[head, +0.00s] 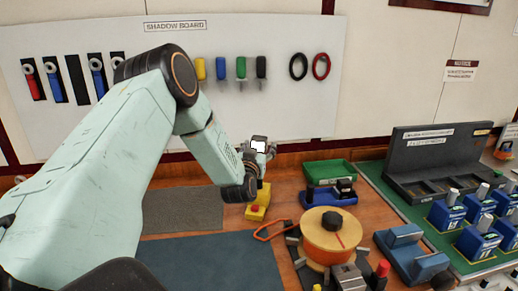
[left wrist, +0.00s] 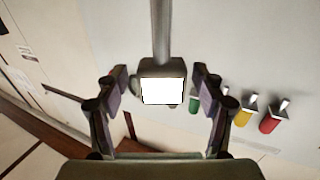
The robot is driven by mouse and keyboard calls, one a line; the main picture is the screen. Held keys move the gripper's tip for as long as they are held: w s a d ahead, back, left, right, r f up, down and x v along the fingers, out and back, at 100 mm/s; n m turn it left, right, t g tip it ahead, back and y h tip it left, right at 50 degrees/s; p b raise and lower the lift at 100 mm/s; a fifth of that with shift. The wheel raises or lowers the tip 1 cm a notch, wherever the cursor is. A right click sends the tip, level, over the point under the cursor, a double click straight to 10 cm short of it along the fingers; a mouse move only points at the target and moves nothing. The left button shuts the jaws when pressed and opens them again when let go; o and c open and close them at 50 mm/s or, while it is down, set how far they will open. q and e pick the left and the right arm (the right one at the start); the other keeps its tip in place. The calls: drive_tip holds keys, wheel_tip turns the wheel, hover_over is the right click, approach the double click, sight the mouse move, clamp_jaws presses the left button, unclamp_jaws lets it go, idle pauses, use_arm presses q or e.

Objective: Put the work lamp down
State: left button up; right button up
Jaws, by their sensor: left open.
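The work lamp (head: 258,144) shows in the head view as a small head with a bright white face, in front of the wall below the shadow board. In the left wrist view the lamp head (left wrist: 162,91) is between my fingers, with a grey pole running to the top edge. My left gripper (head: 258,152) is at the lamp head. Its fingers in the left wrist view (left wrist: 162,88) are open, with a gap on each side of the head. The lamp's foot is hidden or not clear. My right gripper is not in view.
A yellow box with a red button (head: 258,205) stands below the gripper. A grey mat (head: 183,208) and a dark mat (head: 215,262) look bare.

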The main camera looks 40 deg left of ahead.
use_arm(q)
drive_tip(key=shift+a+f, duration=0.1)
drive_tip(key=shift+f, duration=0.05)
drive_tip(key=shift+s+f, duration=0.1)
drive_tip(key=shift+f, duration=0.05)
drive_tip(key=v, duration=1.1)
drive_tip(key=shift+s+d+r, duration=0.3)
drive_tip(key=shift+w+a+f, duration=0.1)
drive_tip(key=shift+a, duration=0.05)
